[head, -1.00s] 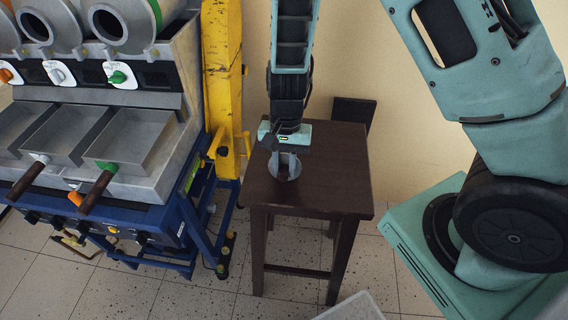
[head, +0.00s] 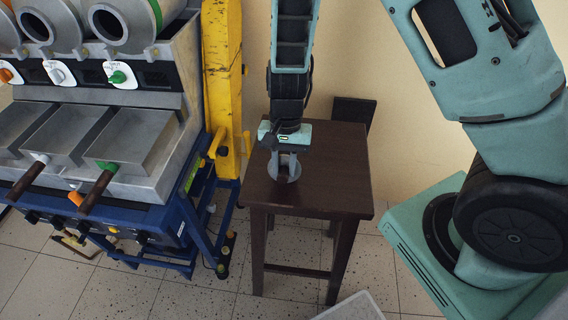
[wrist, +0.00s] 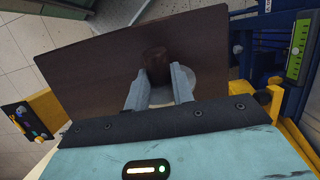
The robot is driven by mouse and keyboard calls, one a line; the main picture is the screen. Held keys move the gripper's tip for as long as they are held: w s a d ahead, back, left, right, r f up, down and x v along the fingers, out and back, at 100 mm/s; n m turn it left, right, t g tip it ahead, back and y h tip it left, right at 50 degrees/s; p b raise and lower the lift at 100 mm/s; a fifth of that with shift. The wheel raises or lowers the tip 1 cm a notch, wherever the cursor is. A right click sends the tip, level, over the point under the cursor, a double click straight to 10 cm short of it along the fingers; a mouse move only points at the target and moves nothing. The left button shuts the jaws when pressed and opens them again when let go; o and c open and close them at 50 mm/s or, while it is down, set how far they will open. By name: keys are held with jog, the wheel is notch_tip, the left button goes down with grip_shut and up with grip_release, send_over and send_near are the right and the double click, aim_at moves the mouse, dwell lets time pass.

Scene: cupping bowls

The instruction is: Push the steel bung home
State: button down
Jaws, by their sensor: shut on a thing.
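My gripper (head: 286,160) points down over the dark brown wooden table in the head view. In the wrist view, the two grey fingers of my gripper (wrist: 158,76) are shut on a dark brown upright knob (wrist: 155,57). A round pale steel disc (wrist: 207,83) shows beneath the knob and fingers, and it also shows on the table in the head view (head: 294,178). The knob and disc look like the steel bung. The fingers hide much of the disc, and I cannot tell whether it rests on the table or just above it.
The small brown table (head: 335,185) is otherwise clear. A yellow post (head: 222,85) and blue frame (head: 205,215) stand close at its left. Further left is a grey machine with drums and several trays (head: 128,137). A pale wall is behind. A translucent bin (head: 352,308) is at the bottom.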

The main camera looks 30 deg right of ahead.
aim_at(284, 167)
jog(key=shift+s+a+p+v, duration=0.1)
jog(key=shift+s+p+v, duration=0.05)
jog(key=shift+p+v, duration=0.65)
jog(key=shift+s+a+p+v, duration=0.1)
jog(key=shift+s+p+v, duration=0.05)
jog(key=shift+p+v, duration=0.6)
jog(key=shift+s+a+p+v, duration=0.1)
jog(key=shift+s+p+v, duration=0.05)
jog(key=shift+p+v, duration=0.65)
jog(key=shift+r, duration=0.25)
jog(key=shift+r, duration=0.3)
jog(key=s+a+r+p+v, duration=0.1)
jog(key=s+a+p+v, duration=0.1)
jog(key=p+v, duration=0.95)
jog(key=s+a+p+v, duration=0.1)
jog(key=s+p+v, duration=0.2)
jog(key=p+v, duration=0.9)
jog(key=w+a+t+b, duration=0.2)
jog(key=w+a+b, duration=0.1)
jog(key=w+a, duration=1)
jog(key=w+a+f+t+y+b, duration=0.1)
jog(key=w+a+t+b, duration=0.1)
jog(key=w+a, duration=1.1)
jog(key=shift+w+a+f+b, duration=0.3)
jog(key=shift+a+b, duration=0.15)
jog(key=shift+a, duration=2.05)
